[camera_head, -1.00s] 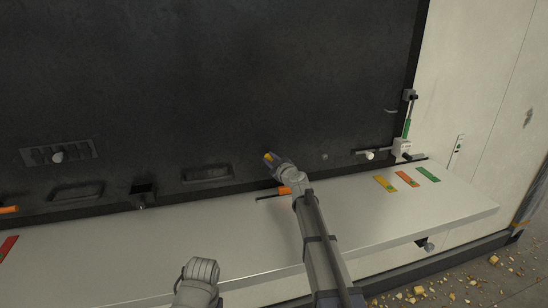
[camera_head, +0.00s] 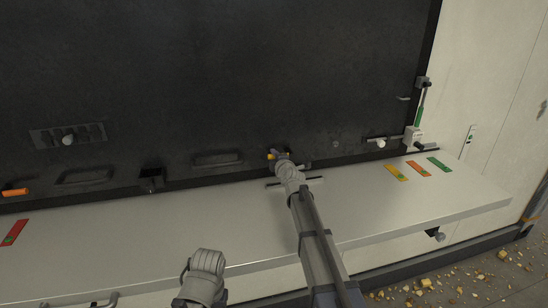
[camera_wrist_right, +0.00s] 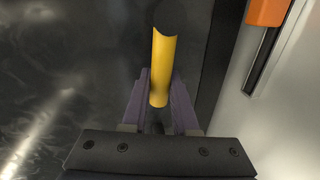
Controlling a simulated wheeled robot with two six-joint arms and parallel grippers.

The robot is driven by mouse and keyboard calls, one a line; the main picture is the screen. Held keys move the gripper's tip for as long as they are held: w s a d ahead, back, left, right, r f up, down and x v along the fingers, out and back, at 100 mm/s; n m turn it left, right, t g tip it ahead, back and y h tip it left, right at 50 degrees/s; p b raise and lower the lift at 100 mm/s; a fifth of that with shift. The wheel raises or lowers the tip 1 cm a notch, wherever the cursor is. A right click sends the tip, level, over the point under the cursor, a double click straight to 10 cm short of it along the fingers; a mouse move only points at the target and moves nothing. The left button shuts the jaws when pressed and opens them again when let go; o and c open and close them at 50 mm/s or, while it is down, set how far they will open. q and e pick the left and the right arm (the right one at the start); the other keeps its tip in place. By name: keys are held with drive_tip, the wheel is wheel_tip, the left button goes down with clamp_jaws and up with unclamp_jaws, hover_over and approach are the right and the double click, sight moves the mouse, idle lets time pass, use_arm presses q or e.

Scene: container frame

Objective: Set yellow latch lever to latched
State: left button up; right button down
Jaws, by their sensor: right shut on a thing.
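The yellow latch lever (camera_head: 270,156) is on the lower part of the dark panel, just above the grey shelf. My right gripper (camera_head: 278,156) is shut on it. My left gripper is not in view.
The grey shelf (camera_head: 380,205) runs below the panel. A white latch block with a green rod (camera_head: 420,112) is at right, another orange handle (camera_head: 15,192) at left.

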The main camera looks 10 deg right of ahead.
drive_tip(key=shift+f+n, duration=0.3)
drive_tip(key=shift+n, duration=0.1)
drive_tip(key=shift+a, duration=0.1)
drive_tip(key=c, duration=0.7)
unclamp_jaws()
drive_tip(key=shift+s, duration=0.15)
drive_tip(key=s, duration=0.2)
drive_tip(key=s+r, duration=0.1)
drive_tip(key=s, duration=0.2)
drive_tip(key=s+p, duration=0.1)
drive_tip(key=s, duration=0.1)
drive_tip(key=shift+s+r, duration=0.2)
drive_tip(key=shift+r, duration=0.05)
drive_tip(key=shift+d+f, duration=0.1)
drive_tip(key=shift+d, duration=0.1)
